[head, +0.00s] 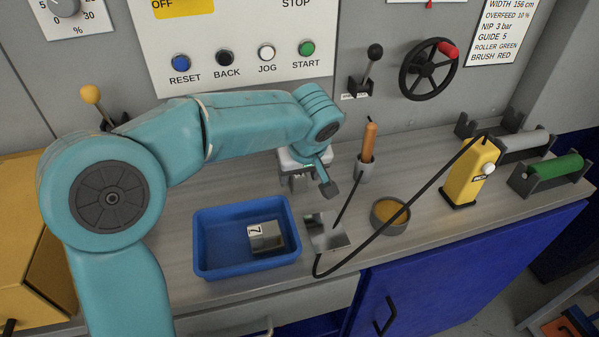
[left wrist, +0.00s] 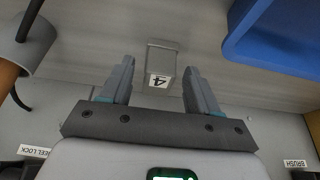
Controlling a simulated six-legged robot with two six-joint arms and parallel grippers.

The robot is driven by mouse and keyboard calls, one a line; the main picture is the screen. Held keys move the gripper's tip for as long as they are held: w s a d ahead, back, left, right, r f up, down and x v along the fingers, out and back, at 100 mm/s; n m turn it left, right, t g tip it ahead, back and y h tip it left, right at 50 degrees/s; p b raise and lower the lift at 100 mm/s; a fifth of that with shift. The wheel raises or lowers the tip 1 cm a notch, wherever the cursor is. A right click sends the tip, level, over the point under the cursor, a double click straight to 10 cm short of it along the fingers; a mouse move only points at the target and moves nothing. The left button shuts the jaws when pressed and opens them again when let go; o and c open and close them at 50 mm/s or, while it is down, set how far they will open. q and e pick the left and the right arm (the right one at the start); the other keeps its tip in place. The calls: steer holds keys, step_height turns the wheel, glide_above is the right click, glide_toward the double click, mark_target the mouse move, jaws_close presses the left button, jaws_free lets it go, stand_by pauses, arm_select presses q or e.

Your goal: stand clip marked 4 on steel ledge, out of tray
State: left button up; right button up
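The clip marked 4 (left wrist: 161,66) is a grey metal piece with a white label, standing on the grey steel ledge (left wrist: 110,28), outside the blue tray. My left gripper (left wrist: 160,72) is open, with its two fingers on either side of the clip and a visible gap to each. In the head view my left gripper (head: 308,185) is over the ledge (head: 420,215) behind the tray, and I cannot make out the clip there. The blue tray (head: 205,245) holds another grey clip (head: 268,240) marked 7. My right gripper is not in view.
A wooden-handled tool (head: 369,142) in a grey cup, a shiny metal piece (head: 328,238), a bowl (head: 390,215) and a yellow device (head: 470,172) with a black cable stand to the right. The control panel wall (head: 240,60) rises behind.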

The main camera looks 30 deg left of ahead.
arm_select(q)
steer(key=shift+r, duration=0.2)
steer(key=shift+d+r, duration=0.1)
steer(key=shift+r, duration=0.25)
steer(key=p+v, duration=0.2)
steer(key=v, duration=0.9)
steer(key=shift+s+d+r, duration=0.1)
